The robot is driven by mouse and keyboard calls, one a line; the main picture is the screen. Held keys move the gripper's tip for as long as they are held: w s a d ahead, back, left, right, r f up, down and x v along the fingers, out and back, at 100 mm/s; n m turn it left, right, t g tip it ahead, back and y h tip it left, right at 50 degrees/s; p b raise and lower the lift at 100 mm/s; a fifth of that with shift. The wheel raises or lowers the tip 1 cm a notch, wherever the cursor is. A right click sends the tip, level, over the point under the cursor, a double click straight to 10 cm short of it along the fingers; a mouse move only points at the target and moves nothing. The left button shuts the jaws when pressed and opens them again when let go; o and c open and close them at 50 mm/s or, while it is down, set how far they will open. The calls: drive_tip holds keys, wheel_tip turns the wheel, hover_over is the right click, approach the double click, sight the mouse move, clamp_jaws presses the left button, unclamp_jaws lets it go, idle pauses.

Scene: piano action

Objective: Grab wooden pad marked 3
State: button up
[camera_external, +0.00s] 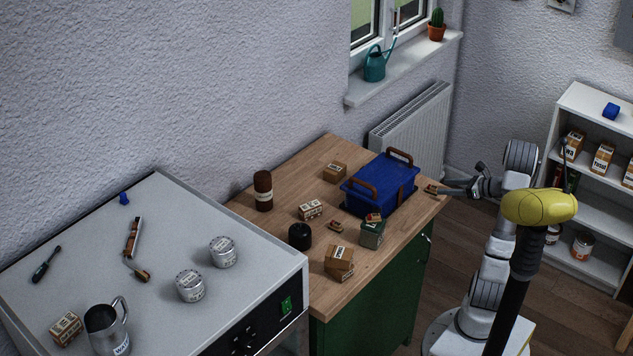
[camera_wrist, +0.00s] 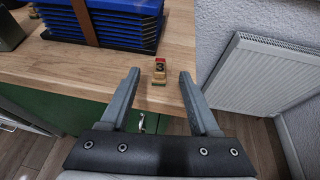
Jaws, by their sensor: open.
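The wooden pad marked 3 (camera_wrist: 159,73) lies near the edge of the wooden worktop, beside the blue box (camera_wrist: 112,18). In the wrist view its dark 3 faces me, with a red part at its top and a green strip at its bottom. In the external view the small pad (camera_external: 431,189) sits at the worktop's right corner, just left of my gripper (camera_external: 446,191). My gripper (camera_wrist: 157,72) is open. Contact cannot be told.
The blue box (camera_external: 369,197) with brown handles stands close by on the worktop. A radiator (camera_wrist: 270,72) is right of the worktop. The floor beyond the edge is open.

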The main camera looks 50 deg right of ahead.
sight(435, 187)
drive_tip(key=shift+b+x, duration=0.85)
drive_tip(key=shift+x, duration=1.95)
drive_tip(key=shift+f, duration=0.1)
drive_tip(key=shift+c, duration=0.3)
drive_tip(key=shift+s, duration=0.1)
clamp_jaws()
